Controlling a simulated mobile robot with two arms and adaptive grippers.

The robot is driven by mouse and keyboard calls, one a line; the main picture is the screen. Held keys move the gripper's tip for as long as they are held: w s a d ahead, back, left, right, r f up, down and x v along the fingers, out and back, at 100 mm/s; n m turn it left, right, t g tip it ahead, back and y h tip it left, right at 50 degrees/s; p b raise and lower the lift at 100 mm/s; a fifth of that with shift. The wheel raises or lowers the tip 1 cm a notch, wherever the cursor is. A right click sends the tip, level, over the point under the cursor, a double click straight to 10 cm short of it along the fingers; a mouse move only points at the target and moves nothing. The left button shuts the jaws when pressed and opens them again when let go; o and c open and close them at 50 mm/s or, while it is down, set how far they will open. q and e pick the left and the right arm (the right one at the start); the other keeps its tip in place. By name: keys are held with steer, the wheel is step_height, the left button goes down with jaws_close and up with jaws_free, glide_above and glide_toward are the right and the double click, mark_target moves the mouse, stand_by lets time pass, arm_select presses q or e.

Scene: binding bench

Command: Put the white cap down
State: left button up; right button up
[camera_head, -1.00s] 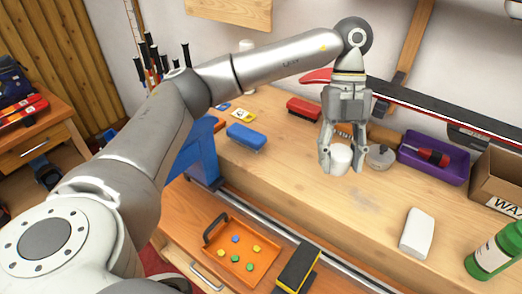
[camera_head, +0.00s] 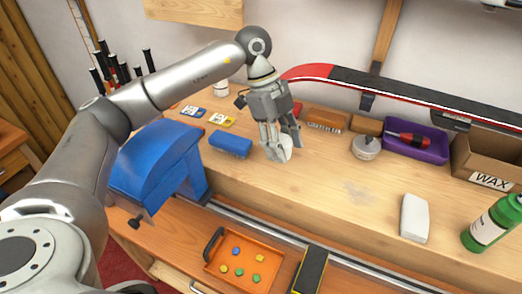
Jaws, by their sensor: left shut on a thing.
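The white cap (camera_head: 279,150) is a small rounded white piece between the fingertips of my left gripper (camera_head: 279,146). The gripper is shut on it and points down, with its fingers slightly tilted. The cap is at or just above the wooden bench top (camera_head: 330,195); I cannot tell whether it touches. The fingers hide part of it. It is just right of a blue brush (camera_head: 230,144). My right gripper is not in view.
A grey round-based tool (camera_head: 366,147) and a purple tray (camera_head: 417,147) with a screwdriver lie to the right. A white block (camera_head: 414,218), a green bottle (camera_head: 494,222) and a WAX box (camera_head: 488,165) stand further right. An orange tray (camera_head: 244,262) is below. The bench middle is clear.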

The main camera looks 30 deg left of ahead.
arm_select(q)
steer(key=w+a+f, duration=0.1)
steer(key=a+f, duration=0.1)
steer(key=w+a+f+p, duration=0.1)
steer(key=w+a+f, duration=0.1)
steer(key=w+a+f+p, duration=0.1)
steer(key=a+f, duration=0.2)
steer(key=shift+w+a, duration=0.1)
steer(key=shift+w, duration=0.2)
steer(key=shift+w+a+f, duration=0.15)
steer(key=shift+a+f, duration=0.1)
steer(key=shift+a+f+p, duration=0.15)
steer(key=shift+f+p, duration=0.15)
steer(key=shift+f, duration=0.05)
step_height(320, 180, down, 3)
steer(key=shift+r, duration=0.1)
steer(key=o, duration=0.7)
